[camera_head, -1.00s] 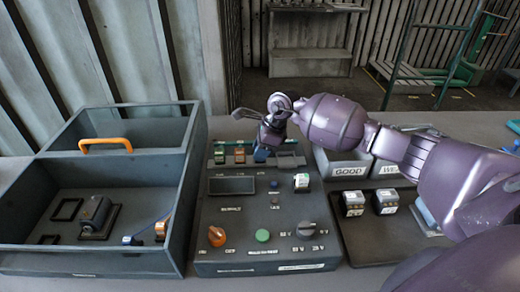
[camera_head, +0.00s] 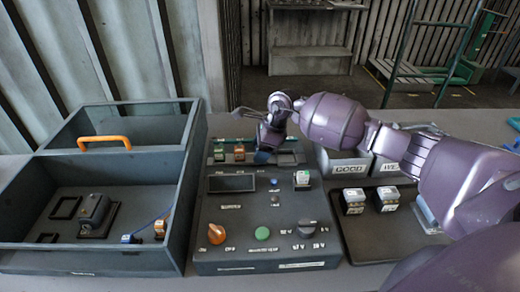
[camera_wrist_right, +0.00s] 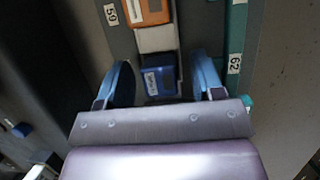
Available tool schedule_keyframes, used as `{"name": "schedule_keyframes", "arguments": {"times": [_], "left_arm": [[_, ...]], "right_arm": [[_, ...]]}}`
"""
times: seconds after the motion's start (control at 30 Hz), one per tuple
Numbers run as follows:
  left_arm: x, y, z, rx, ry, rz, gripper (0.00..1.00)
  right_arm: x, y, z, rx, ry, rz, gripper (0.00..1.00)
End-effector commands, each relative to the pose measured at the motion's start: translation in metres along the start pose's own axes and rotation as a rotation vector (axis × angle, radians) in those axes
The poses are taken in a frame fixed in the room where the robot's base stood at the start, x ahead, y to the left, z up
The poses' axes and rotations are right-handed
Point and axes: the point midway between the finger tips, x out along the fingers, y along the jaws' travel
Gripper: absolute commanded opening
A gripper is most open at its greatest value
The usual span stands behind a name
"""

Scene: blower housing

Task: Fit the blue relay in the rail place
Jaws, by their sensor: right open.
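The blue relay (camera_wrist_right: 160,80) sits in the rail (camera_wrist_right: 158,38) below an orange relay (camera_wrist_right: 147,12) in the right wrist view. In the head view the blue relay (camera_head: 262,157) is partly hidden under my right gripper (camera_head: 265,146), at the back of the grey panel. My right gripper (camera_wrist_right: 165,82) is open, with one blue finger on each side of the relay and a gap to each. I cannot tell whether the relay is fully seated. My left gripper is not in view.
A green relay (camera_head: 219,154) stands left on the rail. The panel (camera_head: 225,222) carries knobs and buttons. Two relays (camera_head: 354,202) stand on a dark mat at right, before labelled bins (camera_head: 345,168).

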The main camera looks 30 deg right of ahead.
Motion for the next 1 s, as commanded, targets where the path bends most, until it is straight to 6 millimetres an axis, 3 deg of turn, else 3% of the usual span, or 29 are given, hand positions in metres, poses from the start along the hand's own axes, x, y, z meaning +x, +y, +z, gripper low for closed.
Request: {"name": "schedule_keyframes", "arguments": {"times": [0.17, 0.6, 0.8, 1.0], "left_arm": [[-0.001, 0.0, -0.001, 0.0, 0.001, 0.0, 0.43], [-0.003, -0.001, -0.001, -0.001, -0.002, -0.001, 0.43], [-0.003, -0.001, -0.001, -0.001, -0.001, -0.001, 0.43], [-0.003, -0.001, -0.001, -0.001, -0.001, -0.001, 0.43]], "right_arm": [[-0.02, -0.001, 0.0, -0.001, 0.001, -0.004, 0.61], [-0.093, 0.0, 0.0, -0.001, 0.001, -0.002, 0.61], [-0.106, 0.0, 0.0, 0.0, 0.0, -0.002, 0.61], [-0.107, 0.0, 0.0, 0.0, -0.001, -0.001, 0.61]]}}
